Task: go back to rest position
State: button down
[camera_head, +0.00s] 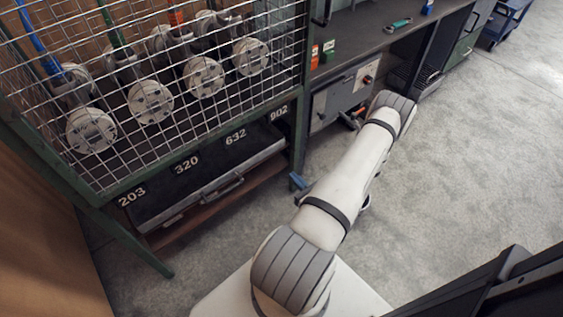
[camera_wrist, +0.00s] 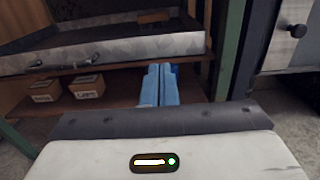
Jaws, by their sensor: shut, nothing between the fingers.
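My gripper (camera_wrist: 160,85) shows in the wrist view as two blue fingers side by side, shut with nothing between them. It points toward the lower shelf of the green-framed stand, below a metal drawer (camera_wrist: 115,48). In the head view, its blue tip (camera_head: 298,181) shows just left of my white arm, near the stand's right leg. The arm hides most of the gripper there. My arm stretches out from my base toward the workbench and bends back at the far joint.
A wire-mesh cage (camera_head: 190,80) holds several flanged pipes above plates 203, 320, 632 and 902. Two small labelled boxes (camera_wrist: 87,86) sit on the shelf. A workbench (camera_head: 375,35) stands at the back. The grey floor (camera_head: 480,150) at right is clear. A dark panel (camera_head: 500,290) fills the lower right corner.

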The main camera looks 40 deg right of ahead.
jog(key=w+a+r+n+g+y+p, duration=0.1)
jog(key=w+a+r+n+y+p, duration=0.15)
jog(key=r, duration=0.25)
jog(key=w+a+r+n+y+p, duration=0.1)
jog(key=w+a+r+n+y, duration=0.15)
jog(key=r+y, duration=0.2)
jog(key=w+a+r+n+g+y+p, duration=0.1)
jog(key=w+a+r+n+y+p, duration=0.15)
jog(key=r, duration=0.35)
jog(key=a+r+n+g+y+p, duration=0.3)
jog(key=a+r+n+g, duration=0.3)
jog(key=r, duration=0.3)
jog(key=a+r+n+g+y+p, duration=0.2)
jog(key=a+r+n+g+y, duration=0.1)
jog(key=a+r+n+g, duration=0.35)
jog(key=s+a+r+n+h+p, duration=0.2)
jog(key=s+r+n+h+p, duration=0.1)
jog(key=r, duration=0.7)
jog(key=s+a+r+n+h+p, duration=0.3)
jog(key=r+n+h+p, duration=0.3)
jog(key=r, duration=0.5)
jog(key=s+a+r+n+h+p, duration=0.3)
jog(key=r+n+h+p, duration=0.2)
jog(key=r, duration=0.5)
jog(key=n+g, duration=0.1)
jog(key=n, duration=0.1)
jog(key=shift+s+r+n, duration=0.3)
jog(key=shift+s+n, duration=0.05)
jog(key=shift+n, duration=0.05)
